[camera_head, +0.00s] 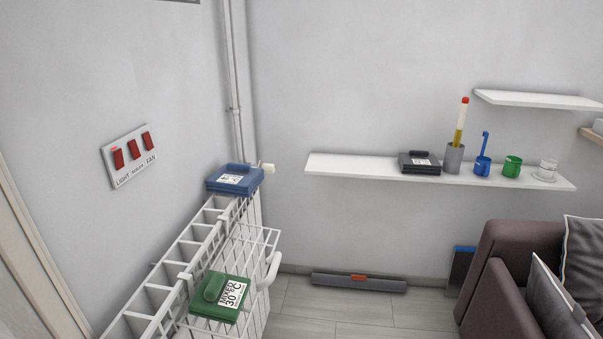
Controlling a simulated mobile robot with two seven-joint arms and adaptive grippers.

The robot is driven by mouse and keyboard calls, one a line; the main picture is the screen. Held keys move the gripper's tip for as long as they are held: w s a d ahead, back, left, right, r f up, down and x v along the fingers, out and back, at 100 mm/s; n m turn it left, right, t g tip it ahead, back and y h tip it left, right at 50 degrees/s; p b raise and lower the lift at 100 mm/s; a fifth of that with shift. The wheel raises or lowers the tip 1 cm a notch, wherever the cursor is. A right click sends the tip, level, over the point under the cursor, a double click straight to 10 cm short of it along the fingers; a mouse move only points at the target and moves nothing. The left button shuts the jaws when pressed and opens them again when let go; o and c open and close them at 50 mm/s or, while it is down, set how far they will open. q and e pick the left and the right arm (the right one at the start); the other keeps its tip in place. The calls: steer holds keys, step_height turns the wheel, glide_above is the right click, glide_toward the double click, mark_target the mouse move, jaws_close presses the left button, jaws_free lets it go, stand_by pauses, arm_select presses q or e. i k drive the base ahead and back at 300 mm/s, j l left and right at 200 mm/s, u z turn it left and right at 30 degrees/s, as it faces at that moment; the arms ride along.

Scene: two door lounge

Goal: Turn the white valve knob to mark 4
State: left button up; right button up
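The white valve knob (268,169) is small and pale. It sticks out at the far end of the white radiator (255,213), just right of a blue box and close to the vertical pipes in the corner. Its marks are too small to read, so I cannot tell its setting. The blue box may hide part of the valve body. Neither of my grippers is in view, and nothing touches the knob.
A blue box (234,179) and a green labelled box (220,297) sit on the radiator and its wire rack (262,238). A wall shelf (340,167) with cups is right. A sofa (508,255) fills the lower right. Floor between is mostly clear.

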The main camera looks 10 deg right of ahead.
mark_target(269, 168)
steer(key=i+l+u, duration=0.15)
steer(key=i+l, duration=0.3)
steer(key=i+l+u, duration=0.1)
steer(key=i+l, duration=0.3)
steer(key=l, duration=0.2)
